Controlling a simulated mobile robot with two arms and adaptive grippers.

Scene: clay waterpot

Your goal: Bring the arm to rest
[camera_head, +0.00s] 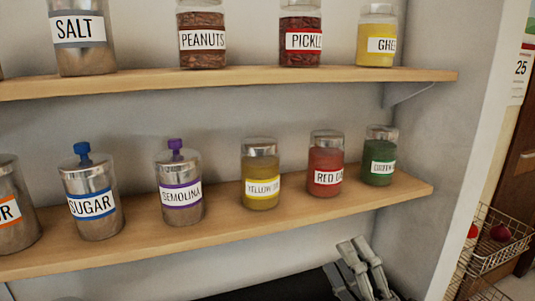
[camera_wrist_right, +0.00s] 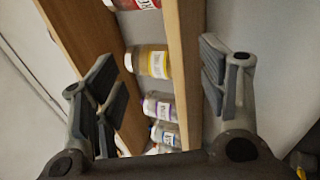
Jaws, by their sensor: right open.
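My right gripper (camera_head: 358,262) is at the bottom of the head view, below the lower shelf and right of the middle. In the right wrist view the same gripper (camera_wrist_right: 160,95) has its two fingers wide apart, with nothing between the pads. Beyond the fingers, that view shows the shelf boards turned on their side and several jars, among them a yellow-labelled jar (camera_wrist_right: 148,62) and a purple-labelled jar (camera_wrist_right: 160,107). My left gripper is in neither view.
The lower shelf (camera_head: 330,213) holds jars including sugar (camera_head: 91,195), semolina (camera_head: 180,185), yellow (camera_head: 260,175), red (camera_head: 325,165) and green (camera_head: 379,157). The upper shelf (camera_head: 240,78) holds salt, peanuts, pickle and ghee. A wire basket (camera_head: 500,245) stands beyond the wall at right.

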